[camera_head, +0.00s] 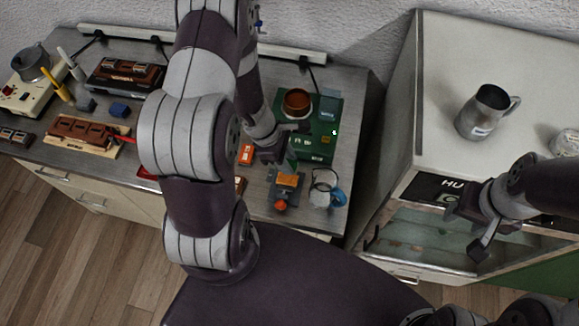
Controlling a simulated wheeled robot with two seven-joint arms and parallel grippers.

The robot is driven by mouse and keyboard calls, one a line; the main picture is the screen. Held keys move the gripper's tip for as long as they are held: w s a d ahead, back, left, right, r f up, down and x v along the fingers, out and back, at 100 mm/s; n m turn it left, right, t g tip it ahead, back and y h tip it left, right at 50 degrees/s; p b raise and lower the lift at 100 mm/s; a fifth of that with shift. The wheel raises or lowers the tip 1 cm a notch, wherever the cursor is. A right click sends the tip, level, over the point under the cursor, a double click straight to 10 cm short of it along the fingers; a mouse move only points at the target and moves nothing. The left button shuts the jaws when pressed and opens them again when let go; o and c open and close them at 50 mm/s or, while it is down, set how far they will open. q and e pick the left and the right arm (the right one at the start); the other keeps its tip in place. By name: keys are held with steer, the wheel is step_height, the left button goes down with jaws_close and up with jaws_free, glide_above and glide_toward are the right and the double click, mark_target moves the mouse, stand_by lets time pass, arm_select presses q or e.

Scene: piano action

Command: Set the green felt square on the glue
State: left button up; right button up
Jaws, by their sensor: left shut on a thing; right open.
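My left gripper (283,153) is at the near left corner of a green box-shaped device (322,146), above the bench. It is shut on a small green piece, mostly hidden by the fingers, which looks like the felt square. Just below it in the picture stands a grey fixture (283,196) with an orange-brown top piece (288,180) and an orange knob (280,205). I cannot make out glue on it. A pot with a reddish-brown inside (297,101) sits on the green device. My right gripper (469,229) is open and empty in front of the right cabinet.
A glass jar (322,190) and a blue ring-shaped thing (338,197) stand right of the fixture. An orange label or box (246,154) lies left of the gripper. A metal jug (486,111) stands on the right cabinet (439,60).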

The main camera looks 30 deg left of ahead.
arm_select(q)
steer(key=shift+a+f, duration=0.25)
steer(key=shift+a, duration=0.05)
steer(key=shift+a+f+b, duration=0.5)
steer(key=shift+f+b, duration=0.3)
steer(key=shift+f, duration=0.05)
steer(key=b, duration=0.4)
glide_above(289, 179)
steer(key=a, duration=0.1)
step_height(289, 179, down, 4)
steer(key=shift+s+f, duration=0.1)
steer(key=shift+s, duration=0.05)
steer(key=shift+a+f, duration=0.15)
steer(key=shift+f, duration=0.05)
steer(key=shift+a+f, duration=0.1)
steer(key=shift+a, duration=0.05)
arm_select(e)
step_height(289, 179, down, 6)
steer(key=a, duration=0.1)
steer(key=shift+a, duration=0.15)
arm_select(q)
steer(key=shift+f+b, duration=0.5)
steer(key=shift+b, duration=0.3)
arm_select(e)
steer(key=shift+f, duration=0.6)
